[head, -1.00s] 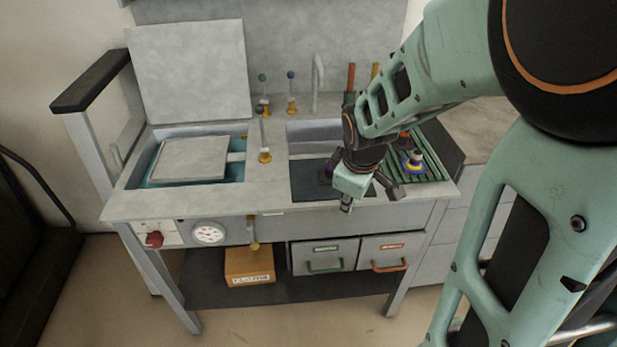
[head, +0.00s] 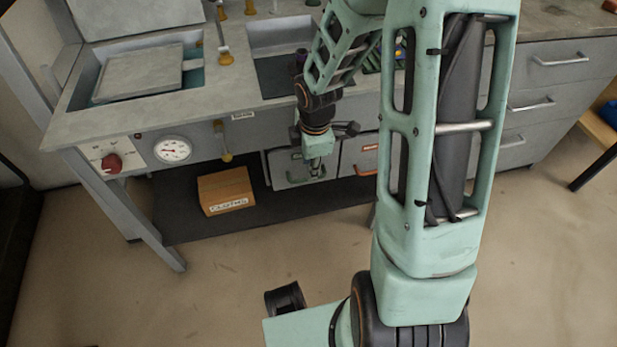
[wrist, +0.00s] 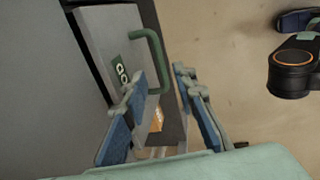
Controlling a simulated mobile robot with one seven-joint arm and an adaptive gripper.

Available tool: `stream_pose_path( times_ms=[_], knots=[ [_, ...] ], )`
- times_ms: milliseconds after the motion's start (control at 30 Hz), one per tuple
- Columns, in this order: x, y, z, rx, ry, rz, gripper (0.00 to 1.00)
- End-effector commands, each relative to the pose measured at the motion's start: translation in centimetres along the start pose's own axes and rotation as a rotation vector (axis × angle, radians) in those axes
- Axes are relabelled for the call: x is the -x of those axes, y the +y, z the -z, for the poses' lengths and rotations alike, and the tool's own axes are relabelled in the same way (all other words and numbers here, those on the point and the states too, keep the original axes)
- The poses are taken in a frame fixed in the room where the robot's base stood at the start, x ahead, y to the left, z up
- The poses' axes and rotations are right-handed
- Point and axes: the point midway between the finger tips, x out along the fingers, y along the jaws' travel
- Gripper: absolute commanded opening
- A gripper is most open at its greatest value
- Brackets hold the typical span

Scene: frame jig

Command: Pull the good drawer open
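The good drawer (head: 279,169) is a grey drawer front under the bench, with a green label and a green handle, beside the drawer with the orange handle (head: 368,148). In the wrist view the good drawer's front (wrist: 108,35) fills the upper left, with part of its green label (wrist: 121,72) readable. Its green handle (wrist: 160,62) stands out just beyond my fingertips. My gripper (wrist: 158,86) is open, its blue-padded fingers apart and apparently empty. In the head view my gripper (head: 317,170) hangs in front of the good drawer and covers part of it. The drawer looks shut.
A cardboard box (head: 225,190) sits on the dark lower shelf (head: 180,222), left of the drawers. A gauge (head: 172,149) and a red knob (head: 112,162) are on the bench front. The floor before the bench is clear apart from my own body.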

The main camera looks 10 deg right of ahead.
Motion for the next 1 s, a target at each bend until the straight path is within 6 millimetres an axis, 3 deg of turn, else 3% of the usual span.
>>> stream_pose_path(
  times_ms=[33,233,667,933,1000],
  knots=[
    [-1.6,-0.1,0.1,0.001,0.000,0.003,0.26],
    [-4.4,-0.1,0.0,-0.001,0.000,0.002,0.26],
    [-5.4,0.0,0.0,-0.002,-0.001,0.000,0.26],
    [-5.4,0.0,0.0,-0.002,0.000,0.000,0.00],
    [-5.4,0.0,0.0,-0.002,0.000,0.000,0.00]
  ],
)
